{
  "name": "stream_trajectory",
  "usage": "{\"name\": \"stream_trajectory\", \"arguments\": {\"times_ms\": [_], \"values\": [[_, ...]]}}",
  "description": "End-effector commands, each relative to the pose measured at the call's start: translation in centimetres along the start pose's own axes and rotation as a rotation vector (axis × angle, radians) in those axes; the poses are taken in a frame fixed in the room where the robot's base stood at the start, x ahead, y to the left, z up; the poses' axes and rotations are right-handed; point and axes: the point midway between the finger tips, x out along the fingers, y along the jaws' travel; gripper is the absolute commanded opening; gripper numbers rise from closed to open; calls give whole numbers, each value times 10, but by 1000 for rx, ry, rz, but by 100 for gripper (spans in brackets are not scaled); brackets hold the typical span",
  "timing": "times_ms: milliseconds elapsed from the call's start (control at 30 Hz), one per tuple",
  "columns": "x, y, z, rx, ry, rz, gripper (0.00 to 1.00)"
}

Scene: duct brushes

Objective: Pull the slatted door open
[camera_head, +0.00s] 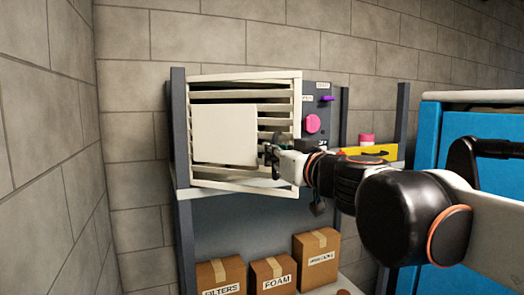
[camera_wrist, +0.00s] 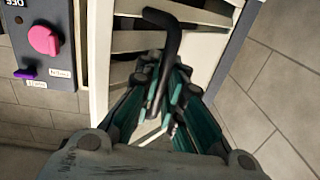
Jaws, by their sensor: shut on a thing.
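The cream slatted door (camera_head: 294,110) is on the front of a cabinet on the upper shelf in the head view. A plain pale panel (camera_head: 225,135) covers much of its slats. In the head view the door's right side looks taller than its left, but I cannot tell how far it stands open. My gripper (camera_head: 270,155) is at the door's lower right side. In the wrist view, a black hooked handle (camera_wrist: 170,45) runs between the teal-padded fingers of my gripper (camera_wrist: 168,95), which are shut on it.
Right of the door is a grey control panel (camera_head: 318,95) with a pink knob (camera_head: 312,123) and a purple lever (camera_head: 326,98). Cardboard boxes (camera_head: 270,275) stand on the lower shelf. A block wall (camera_head: 45,150) is at left.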

Motion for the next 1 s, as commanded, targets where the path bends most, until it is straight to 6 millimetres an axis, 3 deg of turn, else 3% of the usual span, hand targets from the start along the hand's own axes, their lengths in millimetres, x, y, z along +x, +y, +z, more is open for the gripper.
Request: {"name": "stream_trajectory", "arguments": {"times_ms": [367,1000], "values": [[-28,-50,1,-6,-1,6,0],[-47,-122,3,-5,1,288,0]]}}
